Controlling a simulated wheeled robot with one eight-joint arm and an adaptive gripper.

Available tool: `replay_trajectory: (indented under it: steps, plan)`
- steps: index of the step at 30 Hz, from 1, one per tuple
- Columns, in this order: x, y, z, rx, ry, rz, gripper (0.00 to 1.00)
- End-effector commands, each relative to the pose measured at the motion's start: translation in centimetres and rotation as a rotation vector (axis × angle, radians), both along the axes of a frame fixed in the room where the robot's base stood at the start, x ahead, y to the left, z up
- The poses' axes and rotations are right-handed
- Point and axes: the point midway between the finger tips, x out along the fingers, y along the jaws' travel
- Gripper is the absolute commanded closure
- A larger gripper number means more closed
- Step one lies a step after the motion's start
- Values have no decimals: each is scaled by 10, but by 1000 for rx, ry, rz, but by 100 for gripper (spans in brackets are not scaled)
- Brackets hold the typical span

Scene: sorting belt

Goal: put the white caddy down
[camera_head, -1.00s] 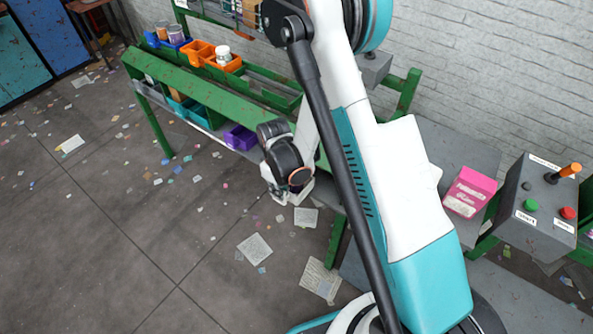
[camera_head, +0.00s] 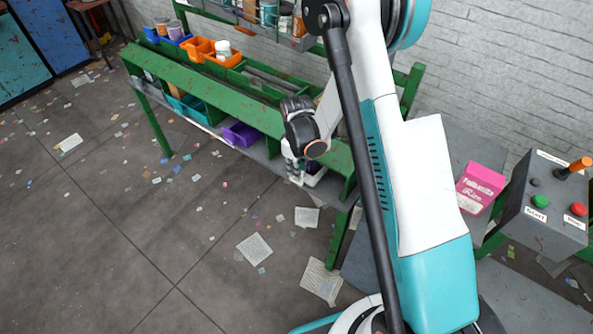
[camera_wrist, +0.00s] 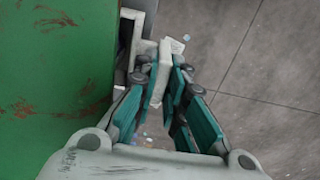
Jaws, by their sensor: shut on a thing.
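The white caddy (camera_head: 315,178) is mostly hidden behind my gripper in the head view. My gripper (camera_head: 295,180) is low at the front edge of the green rack's lower shelf, beside the purple bin. In the wrist view my gripper (camera_wrist: 168,85) is shut on a wall of the white caddy (camera_wrist: 163,68). The caddy's body extends to the left, partly under the green board. I cannot tell whether its base touches the shelf.
The green rack (camera_head: 210,92) has an upper board (camera_wrist: 50,70) close left of my gripper. A purple bin (camera_head: 241,134) and teal bins (camera_head: 190,108) stand on its lower shelf. A control box (camera_head: 545,210) and pink box (camera_head: 480,187) are at right. Papers litter the floor.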

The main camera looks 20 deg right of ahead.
Motion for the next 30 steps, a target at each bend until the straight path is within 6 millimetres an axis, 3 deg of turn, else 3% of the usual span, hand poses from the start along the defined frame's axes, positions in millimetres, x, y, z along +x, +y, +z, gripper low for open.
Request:
replay_trajectory:
  steps: [9, 10, 11, 23, 30]
  plan:
    - [0, 0, -2, 0, 0, 0, 100]
    - [0, 0, -2, 0, 0, 0, 87]
    - [0, 0, -2, 0, 0, 0, 80]
    - [0, 0, 1, 0, 0, 0, 80]
    - [0, 0, 38, 0, 0, 0, 80]
